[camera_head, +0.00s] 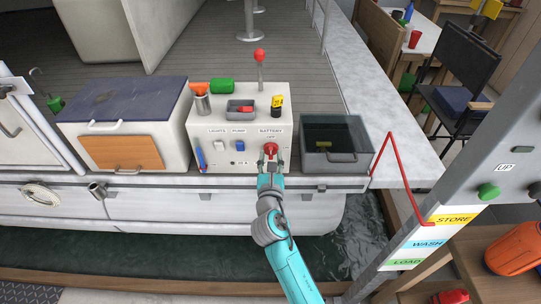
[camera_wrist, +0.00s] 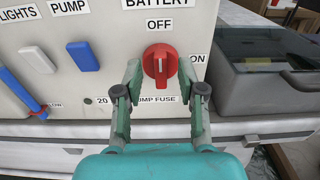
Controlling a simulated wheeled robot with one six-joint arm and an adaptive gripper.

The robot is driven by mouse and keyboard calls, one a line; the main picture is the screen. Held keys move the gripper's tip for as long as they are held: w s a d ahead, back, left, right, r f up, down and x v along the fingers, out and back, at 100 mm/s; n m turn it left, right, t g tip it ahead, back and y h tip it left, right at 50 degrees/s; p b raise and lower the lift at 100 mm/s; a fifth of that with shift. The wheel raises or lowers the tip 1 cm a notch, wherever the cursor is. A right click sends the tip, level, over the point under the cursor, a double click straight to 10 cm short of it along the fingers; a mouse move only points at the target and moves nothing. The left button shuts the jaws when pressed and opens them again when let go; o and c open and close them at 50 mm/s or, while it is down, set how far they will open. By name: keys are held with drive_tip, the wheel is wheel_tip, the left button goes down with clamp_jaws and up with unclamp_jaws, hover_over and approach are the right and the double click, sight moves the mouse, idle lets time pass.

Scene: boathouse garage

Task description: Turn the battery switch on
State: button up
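The battery switch (camera_head: 270,149) is a red rotary knob on the front of a white console (camera_head: 230,168), under the labels BATTERY and OFF. In the wrist view the knob (camera_wrist: 161,64) has its raised grip upright, toward OFF, with an ON label to its right. My gripper (camera_head: 271,164) reaches the knob from the front and below. In the wrist view my gripper (camera_wrist: 160,78) is open, with one finger on each side of the knob's lower part. Gaps show beside the knob; the right finger is close to its edge.
Left of the knob are a white LIGHTS rocker (camera_wrist: 38,60), a blue PUMP rocker (camera_wrist: 83,55) and a blue handle (camera_wrist: 22,92). A grey clear-lidded box (camera_head: 338,174) stands right of the console, a white cooler (camera_head: 120,190) left. A red-knobbed lever (camera_head: 260,56) rises behind.

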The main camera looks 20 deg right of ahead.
drive_tip(key=shift+w+d, duration=0.25)
drive_tip(key=shift+w, duration=0.4)
clamp_jaws()
